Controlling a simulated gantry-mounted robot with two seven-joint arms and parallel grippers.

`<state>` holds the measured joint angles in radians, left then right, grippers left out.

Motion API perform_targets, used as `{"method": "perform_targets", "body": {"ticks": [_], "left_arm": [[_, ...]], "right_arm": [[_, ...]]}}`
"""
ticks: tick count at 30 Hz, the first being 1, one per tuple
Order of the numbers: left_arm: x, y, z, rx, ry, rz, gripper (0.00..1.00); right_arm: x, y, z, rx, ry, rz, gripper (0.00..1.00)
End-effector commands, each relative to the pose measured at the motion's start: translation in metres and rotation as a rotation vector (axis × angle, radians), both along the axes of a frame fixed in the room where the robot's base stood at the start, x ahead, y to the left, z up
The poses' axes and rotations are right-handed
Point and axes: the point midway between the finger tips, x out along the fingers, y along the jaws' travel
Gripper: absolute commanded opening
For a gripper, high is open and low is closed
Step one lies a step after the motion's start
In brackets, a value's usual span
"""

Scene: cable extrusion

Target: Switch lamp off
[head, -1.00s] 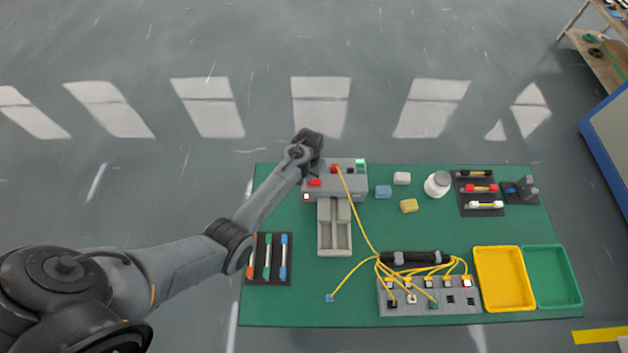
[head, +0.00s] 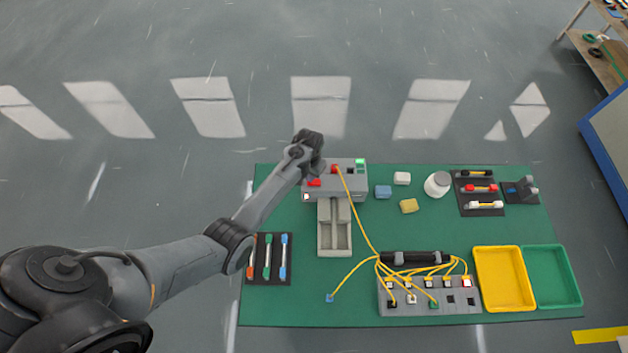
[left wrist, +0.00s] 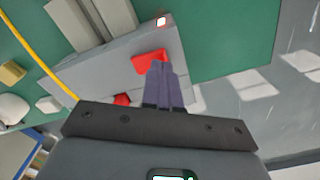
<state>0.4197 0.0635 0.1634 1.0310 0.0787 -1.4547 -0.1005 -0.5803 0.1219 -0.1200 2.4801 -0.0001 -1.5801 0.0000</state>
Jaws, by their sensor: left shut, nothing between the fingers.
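A grey box (head: 346,188) stands at the back left of the green mat. On its front left corner is a small white lit square with a red edge (head: 306,197), which also shows in the left wrist view (left wrist: 161,21). A red switch (head: 314,183) is on the box, and it also shows in the left wrist view (left wrist: 149,62). My left gripper (left wrist: 158,66) is shut and empty, its fingertips at the red switch; I cannot tell whether they touch it. A second red part (head: 335,169) and a green lit square (head: 360,162) are farther back. My right gripper is out of view.
A yellow cable (head: 359,217) runs from the box to a grey socket block (head: 455,300). A grey channel (head: 334,252) lies in front of the box. Small blocks, a white jar (head: 437,184), a yellow tray (head: 503,309) and a green tray (head: 555,305) stand to the right.

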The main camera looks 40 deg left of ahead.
Motion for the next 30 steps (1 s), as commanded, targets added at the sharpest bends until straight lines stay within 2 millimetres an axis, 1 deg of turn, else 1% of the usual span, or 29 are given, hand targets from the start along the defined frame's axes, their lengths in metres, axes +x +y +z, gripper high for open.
{"method": "perform_targets", "body": {"ticks": [8, 30], "left_arm": [[0.000, 0.000, -0.001, 0.000, 0.000, 0.000, 0.00], [0.000, 0.000, -0.012, 0.000, 0.000, 0.000, 0.00]], "right_arm": [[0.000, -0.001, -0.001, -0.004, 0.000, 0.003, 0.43], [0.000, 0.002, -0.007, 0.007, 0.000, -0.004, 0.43]]}}
